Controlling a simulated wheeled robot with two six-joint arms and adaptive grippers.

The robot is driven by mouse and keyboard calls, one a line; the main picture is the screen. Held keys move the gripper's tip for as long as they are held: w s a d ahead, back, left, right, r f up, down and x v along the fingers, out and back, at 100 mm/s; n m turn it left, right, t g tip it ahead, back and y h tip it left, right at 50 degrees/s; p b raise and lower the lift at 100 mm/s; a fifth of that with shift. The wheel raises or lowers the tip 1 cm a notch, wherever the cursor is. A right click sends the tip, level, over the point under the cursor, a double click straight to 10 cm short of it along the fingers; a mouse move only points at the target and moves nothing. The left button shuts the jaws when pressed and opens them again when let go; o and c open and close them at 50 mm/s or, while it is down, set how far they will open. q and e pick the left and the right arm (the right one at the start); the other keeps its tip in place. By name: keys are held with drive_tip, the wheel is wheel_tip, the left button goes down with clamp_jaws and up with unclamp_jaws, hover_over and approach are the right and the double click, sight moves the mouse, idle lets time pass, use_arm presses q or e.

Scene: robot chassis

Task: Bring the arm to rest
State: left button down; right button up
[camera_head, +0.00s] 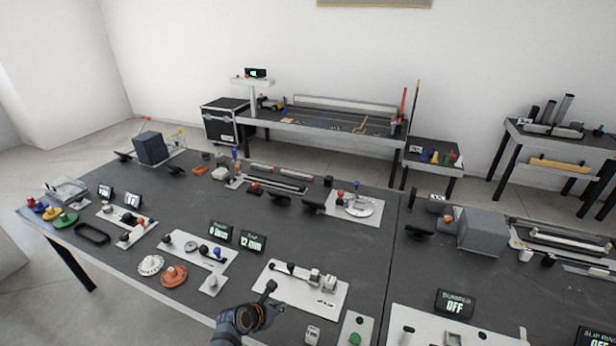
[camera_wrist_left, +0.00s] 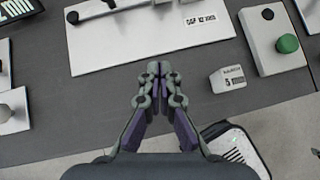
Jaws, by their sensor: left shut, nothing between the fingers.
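My left gripper (camera_wrist_left: 158,72) is shut and empty in the left wrist view, its two fingers meeting at the tips above the grey table near its front edge. In the head view my left arm comes in at the bottom centre, and the dark gripper (camera_head: 268,292) shows over the front of the table, just in front of a white plate. The fingers look apart from everything around them. My right gripper is not in either view.
The dark table (camera_head: 190,205) holds many devices. A white plate (camera_head: 325,300) with small parts is near the gripper. A small white block (camera_wrist_left: 228,80) and a plate with a green knob (camera_wrist_left: 287,44) stand right of the fingers. Displays (camera_head: 252,241) stand behind.

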use_arm(q)
drive_tip(key=s+a+r+m+g+y, duration=0.15)
drive_tip(key=s+a+r+m, duration=0.25)
drive_tip(key=s+m, duration=0.5)
drive_tip(key=s+a+r+m+g+y, duration=0.1)
drive_tip(key=s+a+r+m+y, duration=0.2)
drive_tip(key=s+m, duration=0.6)
drive_tip(key=s+a+r+m+g+y, duration=0.15)
drive_tip(key=s+a+r+m, duration=0.35)
drive_tip(key=m, duration=0.7)
drive_tip(key=s+a+f+g+b, duration=0.1)
drive_tip(key=s+f+b, duration=0.15)
drive_tip(key=f, duration=1.45)
drive_tip(key=s+a+f+g+b, duration=0.1)
drive_tip(key=s+f+b, duration=0.15)
drive_tip(key=f, duration=1.35)
drive_tip(key=s+a+f+b, duration=0.1)
drive_tip(key=s+f+b, duration=0.2)
drive_tip(key=s+f, duration=1.4)
drive_tip(key=shift+g+h, duration=0.3)
drive_tip(key=shift+h, duration=0.1)
